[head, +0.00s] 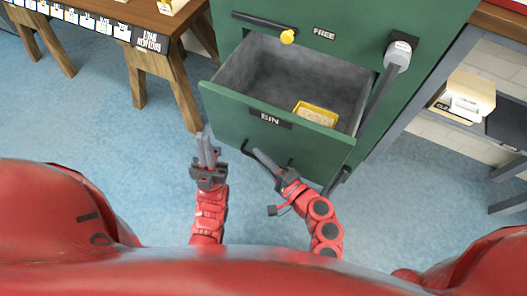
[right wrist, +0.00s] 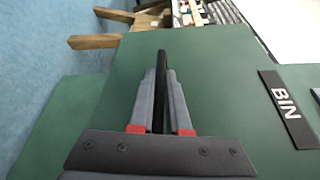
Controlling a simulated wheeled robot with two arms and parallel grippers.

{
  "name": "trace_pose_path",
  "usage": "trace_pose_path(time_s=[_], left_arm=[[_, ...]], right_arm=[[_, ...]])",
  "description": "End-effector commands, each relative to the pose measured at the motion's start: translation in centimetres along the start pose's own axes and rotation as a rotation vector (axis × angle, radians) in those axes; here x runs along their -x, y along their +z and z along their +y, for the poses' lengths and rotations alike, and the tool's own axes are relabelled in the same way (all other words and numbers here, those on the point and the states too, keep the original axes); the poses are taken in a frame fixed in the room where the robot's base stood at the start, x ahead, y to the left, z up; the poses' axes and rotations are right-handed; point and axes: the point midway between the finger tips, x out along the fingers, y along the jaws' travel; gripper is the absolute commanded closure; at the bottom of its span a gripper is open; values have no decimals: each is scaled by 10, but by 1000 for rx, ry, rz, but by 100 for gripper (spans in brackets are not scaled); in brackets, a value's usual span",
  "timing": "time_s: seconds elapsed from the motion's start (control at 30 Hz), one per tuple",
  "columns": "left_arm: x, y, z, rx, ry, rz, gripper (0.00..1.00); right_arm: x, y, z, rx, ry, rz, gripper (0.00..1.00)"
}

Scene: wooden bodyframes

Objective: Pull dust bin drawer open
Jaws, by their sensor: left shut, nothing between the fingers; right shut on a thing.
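The green dust bin drawer (head: 220,105), labelled BIN (head: 270,118), stands pulled out of the green cabinet, and I see into its grey inside. Its black handle (head: 337,181) runs low along the front. My right gripper (head: 262,160) is at the left part of this handle, shut on it. In the right wrist view the black handle (right wrist: 161,62) shows between the two grey fingers of my right gripper (right wrist: 161,85), against the green drawer front. My left gripper (head: 208,146) is shut and empty, left of the handle, fingers pointing up the picture.
A yellow box (head: 316,114) lies inside the drawer. A lever with a grey head (head: 398,54) is on the right. A wooden workbench (head: 150,60) stands left. Blue floor is clear between.

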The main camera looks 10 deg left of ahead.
Motion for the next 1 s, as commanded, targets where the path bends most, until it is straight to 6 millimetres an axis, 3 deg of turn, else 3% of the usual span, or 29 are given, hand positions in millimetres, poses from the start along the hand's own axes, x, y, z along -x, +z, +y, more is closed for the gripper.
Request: trace_pose_path(time_s=[0.43, 0.47, 0.6, 1.0], left_arm=[[0, 0, 0, 0, 0, 0, 100], [0, 0, 0, 0, 0, 0, 100], [0, 0, 0, 0, 0, 0, 100], [0, 0, 0, 0, 0, 0, 100]], right_arm=[[0, 3, 2, -1, 3, -3, 100], [0, 3, 2, -1, 2, -3, 82], [0, 3, 1, 0, 1, -2, 56], [0, 2, 0, 0, 0, -1, 55]])
